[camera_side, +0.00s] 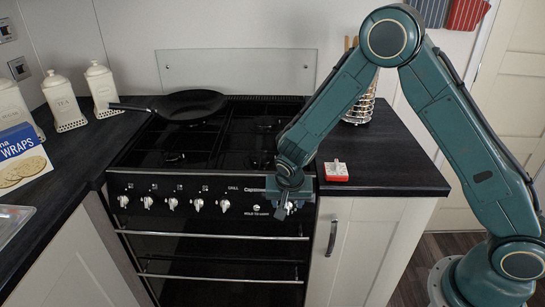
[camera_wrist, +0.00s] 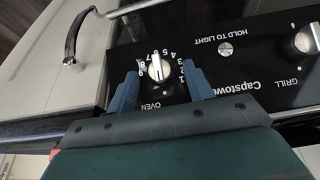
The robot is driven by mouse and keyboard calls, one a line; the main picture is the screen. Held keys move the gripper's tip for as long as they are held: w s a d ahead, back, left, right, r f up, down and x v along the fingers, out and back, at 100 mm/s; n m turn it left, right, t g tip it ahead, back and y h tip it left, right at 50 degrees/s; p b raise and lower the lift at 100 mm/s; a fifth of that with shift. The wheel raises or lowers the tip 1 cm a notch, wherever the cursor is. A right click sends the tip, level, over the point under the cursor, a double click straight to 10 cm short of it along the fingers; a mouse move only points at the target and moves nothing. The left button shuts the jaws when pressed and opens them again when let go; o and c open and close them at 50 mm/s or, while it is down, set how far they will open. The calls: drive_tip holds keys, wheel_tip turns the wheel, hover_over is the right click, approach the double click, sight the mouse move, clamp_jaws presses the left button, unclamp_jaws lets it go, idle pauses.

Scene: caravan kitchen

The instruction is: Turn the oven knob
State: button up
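The oven knob (camera_wrist: 158,66) is a silver dial with a raised grip bar, on the black control panel (camera_wrist: 255,68). In the wrist view it has numbers around it and "OVEN" printed beside it. The bar stands roughly upright in that picture. My gripper (camera_wrist: 160,71) is open, with one blue finger on each side of the knob and a gap visible between each finger and the bar.
Several other silver knobs (camera_side: 198,204) line the panel to the left. A horizontal oven rail (camera_side: 210,236) runs below. A cupboard handle (camera_side: 332,238) is close on the right. A black pan (camera_side: 190,104) sits on the hob. A red-and-white box (camera_side: 336,171) lies on the right worktop.

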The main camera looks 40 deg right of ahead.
drive_tip(key=c, duration=0.9)
drive_tip(key=shift+c, duration=0.2)
drive_tip(key=n+g+h, duration=0.1)
drive_tip(key=n+h, duration=0.1)
drive_tip(key=a+n+g+h, duration=0.1)
drive_tip(key=n+h, duration=0.1)
drive_tip(key=n, duration=0.1)
drive_tip(key=w+f+n+g+h, duration=0.1)
drive_tip(key=n+h, duration=0.1)
drive_tip(key=h, duration=0.1)
drive_tip(key=shift+a+n+g, duration=0.3)
drive_tip(key=shift+g, duration=0.1)
drive_tip(key=shift+a+f+n+h, duration=0.1)
drive_tip(key=shift+f+n+h, duration=0.1)
drive_tip(key=shift+n+h, duration=0.95)
